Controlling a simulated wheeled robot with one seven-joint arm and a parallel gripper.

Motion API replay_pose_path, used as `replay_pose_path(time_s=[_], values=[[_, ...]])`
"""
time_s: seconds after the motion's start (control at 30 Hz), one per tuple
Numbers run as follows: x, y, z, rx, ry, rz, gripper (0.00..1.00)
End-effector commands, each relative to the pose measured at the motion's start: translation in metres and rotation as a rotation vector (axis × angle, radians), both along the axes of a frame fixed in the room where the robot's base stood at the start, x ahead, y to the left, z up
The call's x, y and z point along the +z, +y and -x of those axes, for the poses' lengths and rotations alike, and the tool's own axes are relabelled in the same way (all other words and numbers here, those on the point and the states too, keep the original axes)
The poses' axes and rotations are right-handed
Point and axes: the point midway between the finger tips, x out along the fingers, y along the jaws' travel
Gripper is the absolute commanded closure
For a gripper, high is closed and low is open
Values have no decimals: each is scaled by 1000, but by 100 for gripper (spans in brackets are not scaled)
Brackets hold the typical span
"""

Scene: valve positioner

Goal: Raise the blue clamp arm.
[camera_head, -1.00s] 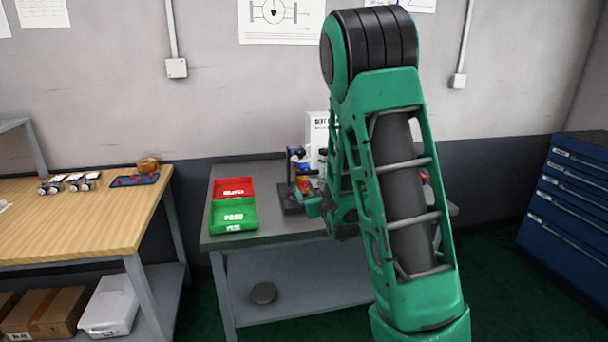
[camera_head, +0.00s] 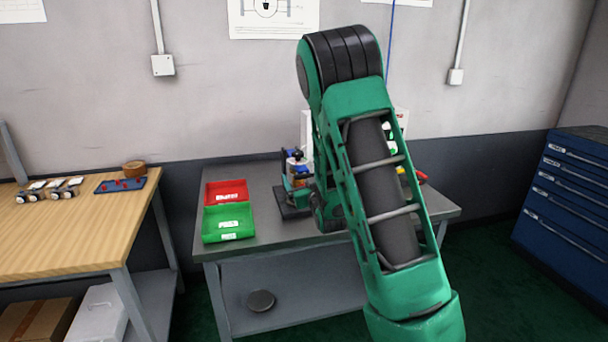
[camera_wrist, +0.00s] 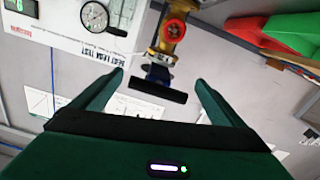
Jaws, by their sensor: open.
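The valve fixture (camera_head: 292,196) stands on the grey bench, left of my arm and partly hidden by it. A small blue part (camera_head: 297,154) shows near its top. In the wrist view a brass-coloured valve body (camera_wrist: 168,45) with a red knob (camera_wrist: 174,29) shows beyond my fingers. Below it in the picture are a blue piece (camera_wrist: 158,73), which looks like the clamp arm, and a black bar (camera_wrist: 158,92). My gripper (camera_wrist: 159,79) is open, with one finger on each side of the blue piece and visible gaps. I cannot tell how deep the piece lies between them.
A red bin (camera_head: 227,191) and a green bin (camera_head: 229,222) sit left of the fixture on the grey bench (camera_head: 265,236). A white test panel with a gauge (camera_wrist: 95,16) stands close by the fixture. A wooden table (camera_head: 70,235) is at left, a blue drawer cabinet (camera_head: 570,190) at right.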

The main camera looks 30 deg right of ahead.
Motion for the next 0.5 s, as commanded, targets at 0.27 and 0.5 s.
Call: replay_pose_path(time_s=[0.27,0.5], values=[[0,2,-5,6,0,0,7],[0,2,-5,6,0,0,26]])
